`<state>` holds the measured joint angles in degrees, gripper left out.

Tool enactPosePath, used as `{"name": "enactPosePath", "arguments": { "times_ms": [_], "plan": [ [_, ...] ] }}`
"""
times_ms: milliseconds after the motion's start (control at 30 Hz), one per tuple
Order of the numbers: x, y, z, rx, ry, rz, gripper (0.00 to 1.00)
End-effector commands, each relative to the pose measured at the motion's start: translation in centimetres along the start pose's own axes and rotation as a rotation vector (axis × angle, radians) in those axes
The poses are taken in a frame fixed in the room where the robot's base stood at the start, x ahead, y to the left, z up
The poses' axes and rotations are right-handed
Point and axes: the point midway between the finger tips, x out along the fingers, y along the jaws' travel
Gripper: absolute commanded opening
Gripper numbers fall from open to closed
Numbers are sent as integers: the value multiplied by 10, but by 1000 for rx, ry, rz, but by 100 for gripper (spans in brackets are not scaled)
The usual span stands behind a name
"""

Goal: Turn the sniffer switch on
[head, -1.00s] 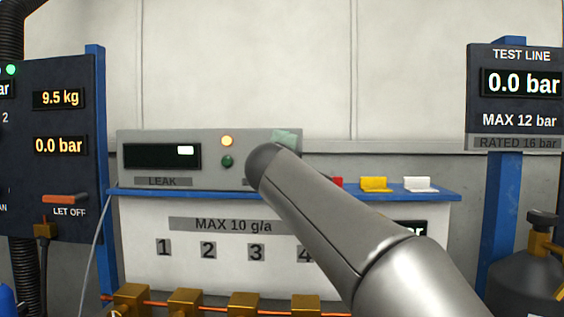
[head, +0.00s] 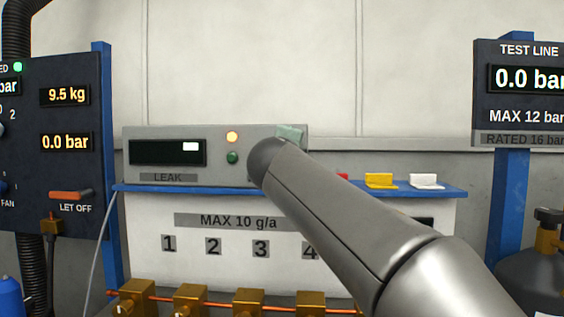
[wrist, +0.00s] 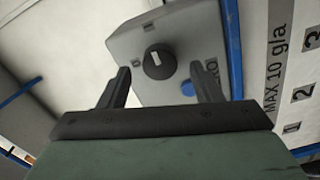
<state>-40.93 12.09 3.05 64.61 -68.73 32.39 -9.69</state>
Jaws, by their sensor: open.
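The grey leak detector box (head: 217,165) stands on a blue-edged shelf in the head view. It has a dark display, an amber lamp (head: 232,137) that is lit and a dark green button or lamp (head: 232,157). In the wrist view a round black knob (wrist: 158,62) with a white mark sits on the grey box face, with a blue button (wrist: 187,89) beside it. I cannot read a sniffer label. My gripper (wrist: 164,76) is open, its fingers either side of the knob in the picture; contact is not visible. My arm hides the box's right part in the head view.
Yellow (head: 380,181) and white (head: 425,181) pieces stand on the shelf (head: 150,188) at right. A dark panel with an orange let-off lever (head: 71,195) is at left. Brass valves (head: 190,299) line the front. A test line display (head: 527,80) is at right.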

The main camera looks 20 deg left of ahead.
Motion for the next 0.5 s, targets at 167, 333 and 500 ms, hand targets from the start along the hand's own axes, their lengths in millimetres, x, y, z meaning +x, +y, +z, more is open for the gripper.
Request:
{"name": "enactPosePath", "arguments": {
  "times_ms": [167,333,500],
  "plan": [
    [-45,-2,1,1,2,2,59],
    [-87,-1,0,2,2,1,59],
    [-123,0,1,3,1,1,59]
  ]
}}
